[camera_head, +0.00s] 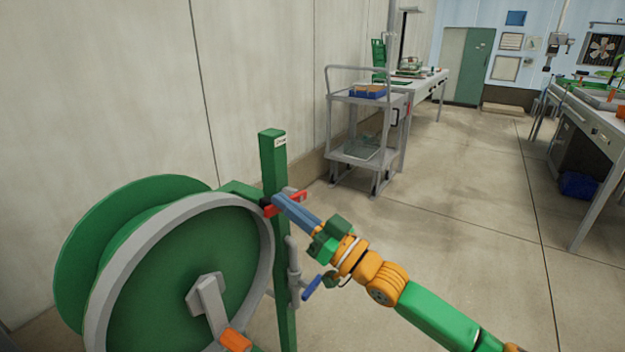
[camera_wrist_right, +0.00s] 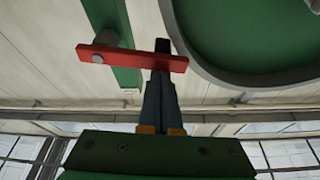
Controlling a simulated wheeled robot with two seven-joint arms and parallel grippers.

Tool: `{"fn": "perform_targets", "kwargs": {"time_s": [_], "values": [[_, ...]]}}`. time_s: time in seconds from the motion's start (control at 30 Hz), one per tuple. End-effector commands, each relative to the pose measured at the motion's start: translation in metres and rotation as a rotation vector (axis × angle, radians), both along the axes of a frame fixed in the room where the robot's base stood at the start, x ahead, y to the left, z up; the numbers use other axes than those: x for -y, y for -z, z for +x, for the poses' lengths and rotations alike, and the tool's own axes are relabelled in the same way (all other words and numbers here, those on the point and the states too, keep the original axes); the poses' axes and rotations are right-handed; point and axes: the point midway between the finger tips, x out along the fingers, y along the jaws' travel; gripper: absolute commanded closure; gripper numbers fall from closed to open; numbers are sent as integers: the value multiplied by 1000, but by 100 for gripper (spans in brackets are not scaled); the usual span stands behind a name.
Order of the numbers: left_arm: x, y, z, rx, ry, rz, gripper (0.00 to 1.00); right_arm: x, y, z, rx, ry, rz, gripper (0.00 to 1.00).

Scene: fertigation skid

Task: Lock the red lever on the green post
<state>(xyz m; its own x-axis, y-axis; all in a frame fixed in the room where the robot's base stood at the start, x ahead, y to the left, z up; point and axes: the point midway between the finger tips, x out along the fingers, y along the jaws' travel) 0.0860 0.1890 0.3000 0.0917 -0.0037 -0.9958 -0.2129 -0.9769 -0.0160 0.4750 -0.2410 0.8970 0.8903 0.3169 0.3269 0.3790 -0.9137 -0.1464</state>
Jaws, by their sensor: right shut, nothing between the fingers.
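The green post (camera_head: 273,165) stands upright beside the hose reel, with a small white label near its top. The red lever (camera_head: 293,203) is a short flat bar on a grey pivot at the post's side. It crosses the post in the right wrist view (camera_wrist_right: 120,57), with the pivot bolt near its left end. My right gripper (camera_head: 272,204) is shut, with nothing held. Its dark fingertips (camera_wrist_right: 162,46) overlap the lever's free end in the wrist view; I cannot tell whether they touch. My left gripper is out of view.
The green reel with a grey rim (camera_head: 107,290) fills the lower left. A grey pipe with a blue-handled valve (camera_head: 312,288) runs beside the post below the lever. A grey cart (camera_head: 362,153) stands by the wall behind.

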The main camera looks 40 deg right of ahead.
Motion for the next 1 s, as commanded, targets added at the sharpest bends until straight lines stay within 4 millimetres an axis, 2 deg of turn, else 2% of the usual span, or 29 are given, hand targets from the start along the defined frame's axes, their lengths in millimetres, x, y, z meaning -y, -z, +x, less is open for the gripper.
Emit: {"fn": "perform_targets", "kwargs": {"time_s": [0.03, 0.33, 0.67, 1.0], "values": [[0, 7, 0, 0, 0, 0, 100, 0, 6, 0, 11, 0, -28, 100], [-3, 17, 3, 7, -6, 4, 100, -3, 12, -1, 60, 0, -146, 100], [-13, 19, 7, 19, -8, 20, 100, -4, 14, -1, 75, 0, -183, 100], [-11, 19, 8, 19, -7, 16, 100, -4, 13, -1, 76, 0, -183, 100]]}}
